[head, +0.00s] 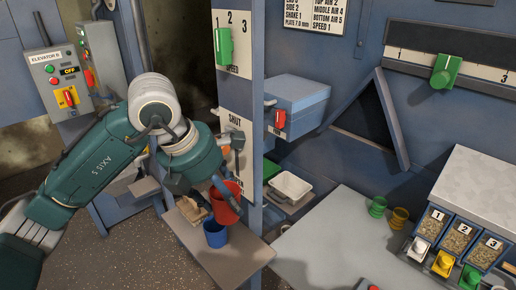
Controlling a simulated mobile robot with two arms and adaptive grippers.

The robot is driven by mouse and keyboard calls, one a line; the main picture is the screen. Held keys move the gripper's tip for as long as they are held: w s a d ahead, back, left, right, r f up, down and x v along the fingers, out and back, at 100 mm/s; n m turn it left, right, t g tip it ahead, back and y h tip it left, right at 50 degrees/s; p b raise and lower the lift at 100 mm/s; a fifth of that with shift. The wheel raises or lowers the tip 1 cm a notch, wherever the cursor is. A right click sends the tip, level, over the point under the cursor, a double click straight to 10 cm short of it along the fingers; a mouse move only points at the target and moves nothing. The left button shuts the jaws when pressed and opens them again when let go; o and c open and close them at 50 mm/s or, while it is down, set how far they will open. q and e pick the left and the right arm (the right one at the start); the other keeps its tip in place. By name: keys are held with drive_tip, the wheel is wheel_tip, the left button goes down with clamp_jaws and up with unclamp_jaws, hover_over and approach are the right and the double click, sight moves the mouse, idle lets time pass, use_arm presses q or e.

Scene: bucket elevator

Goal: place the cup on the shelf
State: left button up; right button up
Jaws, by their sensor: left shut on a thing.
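My left arm comes in from the left, and its gripper (226,190) is shut on a red cup (222,210). The red cup is above the small grey shelf (232,259) and partly overlaps a blue cup (215,235) in the picture. The blue cup stands upright on the shelf. I cannot tell whether the red cup touches the shelf or the blue cup. My gripper's fingers are small and partly hidden by the arm and the cup. My right gripper is not in view.
A blue post (238,95) with a speed slider rises right behind the gripper. A tan scoop-like object (190,209) lies on the shelf's back left. At right, a grey table (335,240) holds green and yellow cups and numbered bins (455,238). An elevator control box (58,85) is at left.

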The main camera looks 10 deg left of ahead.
use_arm(q)
drive_tip(key=shift+s+d+f+m, duration=0.1)
drive_tip(key=shift+s+f+m, duration=0.15)
drive_tip(key=shift+m, duration=0.35)
drive_tip(key=s+a+f+m+g+y, duration=0.1)
drive_tip(key=s+f+m+g, duration=0.3)
drive_tip(key=m, duration=0.9)
drive_tip(key=s+a+f+m+g+y, duration=0.1)
drive_tip(key=s+a+f+m+g, duration=0.2)
drive_tip(key=s+m, duration=0.6)
drive_tip(key=shift+s+a+f+m+g+y, duration=0.4)
drive_tip(key=shift+f+m, duration=0.8)
drive_tip(key=shift+m, duration=1.4)
drive_tip(key=shift+d, duration=0.2)
drive_tip(key=shift+a, duration=0.15)
